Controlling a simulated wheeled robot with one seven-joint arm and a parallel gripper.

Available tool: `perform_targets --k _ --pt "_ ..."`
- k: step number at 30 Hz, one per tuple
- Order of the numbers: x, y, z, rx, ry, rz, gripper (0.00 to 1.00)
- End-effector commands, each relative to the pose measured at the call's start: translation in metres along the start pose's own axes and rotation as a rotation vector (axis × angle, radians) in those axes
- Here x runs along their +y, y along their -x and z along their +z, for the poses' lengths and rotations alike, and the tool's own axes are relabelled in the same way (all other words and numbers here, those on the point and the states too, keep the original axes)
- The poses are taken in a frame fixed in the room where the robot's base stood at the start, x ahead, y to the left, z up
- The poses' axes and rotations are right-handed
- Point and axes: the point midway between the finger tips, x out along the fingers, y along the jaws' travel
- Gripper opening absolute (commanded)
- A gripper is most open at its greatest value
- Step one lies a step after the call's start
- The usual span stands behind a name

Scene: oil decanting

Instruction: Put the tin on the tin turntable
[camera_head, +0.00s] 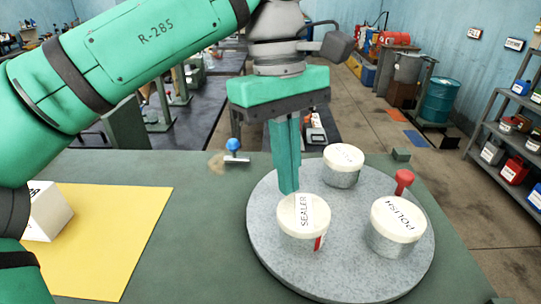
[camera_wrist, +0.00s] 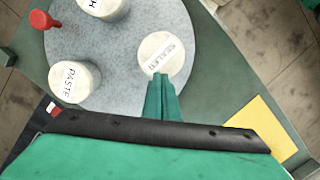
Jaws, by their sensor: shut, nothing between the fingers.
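The grey round turntable (camera_head: 347,262) carries three white-lidded tins. The SEALER tin (camera_head: 300,238) stands at its left front, with its lid facing up. The POLISH tin (camera_head: 392,245) stands at the right. The third tin (camera_head: 343,177) stands at the back; its lid reads PASTE in the wrist view (camera_wrist: 75,82). My gripper (camera_head: 289,191) is shut and empty, pointing down. Its fingertips overlap the far edge of the SEALER lid in the head view. In the wrist view the fingertips (camera_wrist: 161,77) appear at the lid's edge. I cannot tell whether they touch it.
A red knob (camera_head: 404,178) stands at the turntable's right back edge. A blue-knobbed lever (camera_head: 234,147) and a small green block (camera_head: 401,155) are at the back of the green table. A yellow mat (camera_head: 110,245) with a white box (camera_head: 47,213) lies left.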

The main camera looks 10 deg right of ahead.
Motion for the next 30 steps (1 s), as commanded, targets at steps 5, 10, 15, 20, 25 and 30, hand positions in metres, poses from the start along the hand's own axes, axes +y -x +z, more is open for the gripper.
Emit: perform_targets --k 5,10,15,20,25,30 --pt "0.0 -0.005 0.029 0.002 -0.003 -0.002 0.0" --pt "-0.001 -0.017 0.032 -0.002 0.0 -0.001 0.0" --pt "0.0 -0.022 0.031 -0.002 -0.001 -0.002 0.0" --pt "0.0 -0.025 0.031 -0.003 -0.002 -0.006 0.0" --pt "0.0 -0.025 0.03 -0.004 -0.004 -0.005 0.0" --pt "0.001 -0.022 0.01 -0.004 -0.002 -0.002 0.0"
